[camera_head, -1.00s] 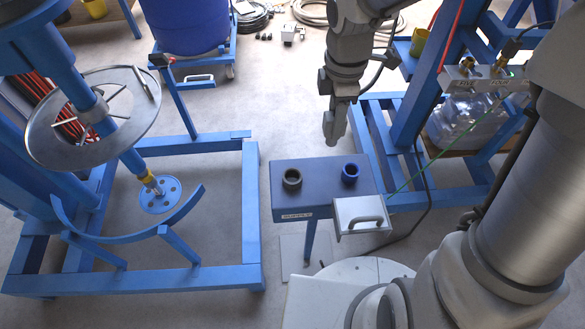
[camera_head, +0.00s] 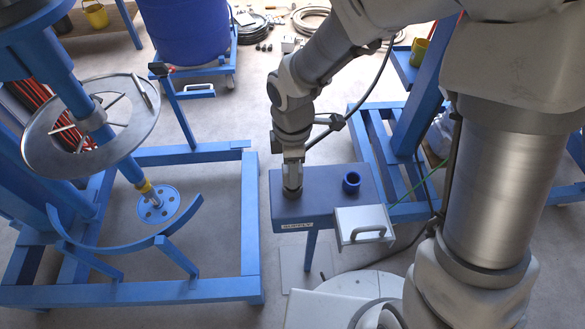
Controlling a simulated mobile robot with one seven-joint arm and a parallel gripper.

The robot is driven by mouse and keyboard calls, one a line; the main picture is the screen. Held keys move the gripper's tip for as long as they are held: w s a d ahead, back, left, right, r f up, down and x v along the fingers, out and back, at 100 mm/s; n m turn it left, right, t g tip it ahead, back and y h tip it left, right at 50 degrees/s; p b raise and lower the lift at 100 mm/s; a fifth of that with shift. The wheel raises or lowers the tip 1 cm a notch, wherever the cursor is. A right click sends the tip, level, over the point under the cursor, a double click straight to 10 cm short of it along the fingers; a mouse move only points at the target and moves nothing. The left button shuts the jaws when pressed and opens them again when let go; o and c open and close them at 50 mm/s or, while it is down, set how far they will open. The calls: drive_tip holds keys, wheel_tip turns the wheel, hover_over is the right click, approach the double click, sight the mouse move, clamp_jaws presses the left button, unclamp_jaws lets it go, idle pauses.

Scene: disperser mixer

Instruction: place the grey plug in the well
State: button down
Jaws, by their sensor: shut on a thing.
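The grey plug (camera_head: 292,192) is a dark grey round piece on the left part of the blue box top (camera_head: 322,188). My gripper (camera_head: 292,183) points down from above and is shut on the grey plug. The fingers cover the upper part of the plug. The plug is at or very near the box top; I cannot tell whether it touches it. I cannot make out for sure which part is the well.
A blue ring-shaped piece (camera_head: 351,181) stands on the same box, right of my gripper. A pale handled front (camera_head: 364,226) juts from the box's front right.

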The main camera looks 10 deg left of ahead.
drive_tip(key=shift+f, duration=0.2)
drive_tip(key=shift+c, duration=2.2)
unclamp_jaws()
drive_tip(key=shift+r, duration=0.1)
drive_tip(key=shift+r, duration=0.15)
wheel_tip(320, 180, up, 12)
drive_tip(key=p, duration=0.2)
